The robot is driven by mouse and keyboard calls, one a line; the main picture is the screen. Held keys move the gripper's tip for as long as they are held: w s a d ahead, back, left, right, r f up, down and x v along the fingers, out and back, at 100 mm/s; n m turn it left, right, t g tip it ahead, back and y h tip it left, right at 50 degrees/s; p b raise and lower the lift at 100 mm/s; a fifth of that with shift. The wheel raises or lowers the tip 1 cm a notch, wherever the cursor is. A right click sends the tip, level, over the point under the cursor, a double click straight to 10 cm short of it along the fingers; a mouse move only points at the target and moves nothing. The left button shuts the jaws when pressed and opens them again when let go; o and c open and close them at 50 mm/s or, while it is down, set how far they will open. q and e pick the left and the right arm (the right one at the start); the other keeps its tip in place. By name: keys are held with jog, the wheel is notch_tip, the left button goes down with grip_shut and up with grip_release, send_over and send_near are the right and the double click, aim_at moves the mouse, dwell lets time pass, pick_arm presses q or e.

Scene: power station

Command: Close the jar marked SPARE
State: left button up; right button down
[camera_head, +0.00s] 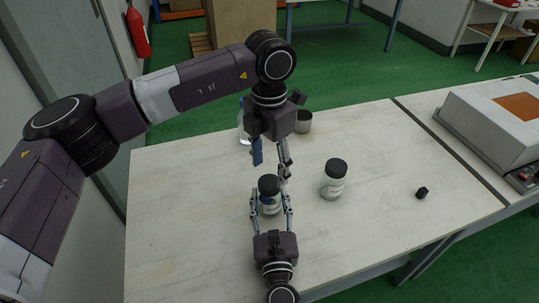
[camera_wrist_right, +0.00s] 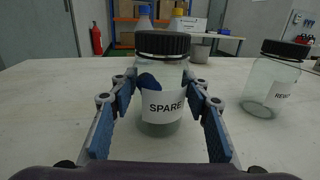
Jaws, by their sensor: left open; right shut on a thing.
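The jar marked SPARE (camera_wrist_right: 163,105) stands upright on the table, clear with a white label and something dark blue inside. A black lid (camera_wrist_right: 162,43) sits on its top and looks level; I cannot tell whether it is screwed tight. In the head view the jar (camera_head: 271,207) is between the fingers of my right gripper (camera_head: 269,200), which is shut on its body from the near side. My left gripper (camera_head: 271,164) is open and points down just above and behind the lid. Its fingers look empty and apart from the lid.
A second black-lidded jar (camera_head: 334,182), its label (camera_wrist_right: 281,92) partly cut off, stands to the right. A metal cup (camera_head: 303,122) and a bottle (camera_head: 243,122) stand behind. A small black object (camera_head: 421,192) and a grey device (camera_head: 490,120) are farther right. The table's left side is clear.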

aim_at(269, 182)
pick_arm(q)
jog(key=shift+f, duration=2.2)
jog(key=c, duration=1.2)
jog(key=o, duration=1.4)
jog(key=shift+c, duration=0.2)
notch_tip(269, 182, up, 12)
